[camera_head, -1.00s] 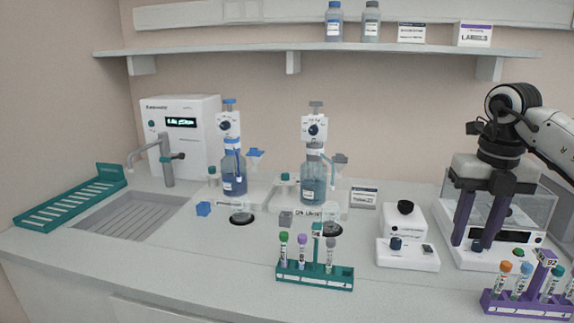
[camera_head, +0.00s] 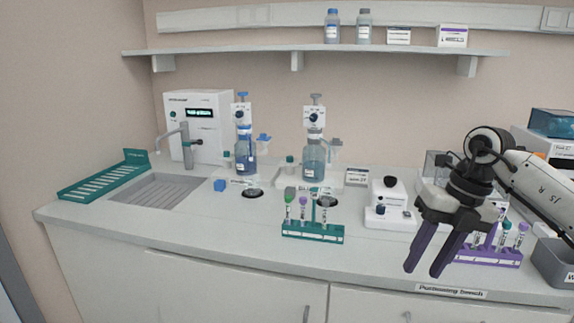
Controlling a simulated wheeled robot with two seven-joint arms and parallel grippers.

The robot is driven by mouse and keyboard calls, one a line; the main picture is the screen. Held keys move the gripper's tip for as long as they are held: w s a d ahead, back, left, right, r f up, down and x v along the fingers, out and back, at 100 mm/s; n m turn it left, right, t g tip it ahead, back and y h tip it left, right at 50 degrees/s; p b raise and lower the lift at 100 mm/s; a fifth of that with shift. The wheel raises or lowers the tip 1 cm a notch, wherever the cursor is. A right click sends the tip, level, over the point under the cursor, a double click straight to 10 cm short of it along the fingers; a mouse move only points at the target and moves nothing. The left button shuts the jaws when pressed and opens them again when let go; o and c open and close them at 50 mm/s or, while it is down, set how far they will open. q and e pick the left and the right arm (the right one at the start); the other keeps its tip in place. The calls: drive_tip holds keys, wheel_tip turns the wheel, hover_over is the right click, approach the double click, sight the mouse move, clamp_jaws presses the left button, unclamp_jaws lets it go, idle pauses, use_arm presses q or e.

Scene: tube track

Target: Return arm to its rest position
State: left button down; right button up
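My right gripper (camera_head: 424,268) hangs at the right of the head view, fingers pointing down and apart, with nothing between them. It is in front of the bench's front edge, left of the purple rack. My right arm (camera_head: 540,185) comes in from the right edge and hides part of the balance behind it. My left gripper is not in view.
A teal rack (camera_head: 313,238) with several tubes stands near the bench's front edge. A purple rack (camera_head: 489,256) with tubes is partly behind my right gripper. A grey bin (camera_head: 555,265) stands at the far right.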

drive_tip(key=s+a+f+m+t+y, duration=0.1)
drive_tip(key=s+a+f+m+y, duration=0.15)
drive_tip(key=a+y, duration=0.45)
drive_tip(key=s+a+f+m+t+y, duration=0.1)
drive_tip(key=s+a+y, duration=0.25)
drive_tip(key=a, duration=0.85)
drive_tip(key=s+a+f+m+t+y, duration=0.1)
drive_tip(key=s+a+f+y, duration=0.1)
drive_tip(key=a+y, duration=0.5)
drive_tip(key=s+d+f+m+t+h, duration=0.1)
drive_tip(key=d+f+m+t+h, duration=0.55)
drive_tip(key=m, duration=0.45)
drive_tip(key=s+d+f+m+t+h, duration=0.1)
drive_tip(key=d+f+m+t+h, duration=0.2)
drive_tip(key=f+m+t+h, duration=0.55)
drive_tip(key=s+d+f+m+g+h, duration=0.1)
drive_tip(key=s+d+f+m+g, duration=0.2)
drive_tip(key=s+f, duration=0.5)
drive_tip(key=s+d+f+m+g+h, duration=0.2)
drive_tip(key=s+d+f+m+g, duration=0.2)
drive_tip(key=s+f, duration=0.5)
drive_tip(key=s+m+g, duration=0.1)
drive_tip(key=m+g, duration=0.1)
drive_tip(key=g, duration=0.1)
drive_tip(key=shift+s, duration=0.4)
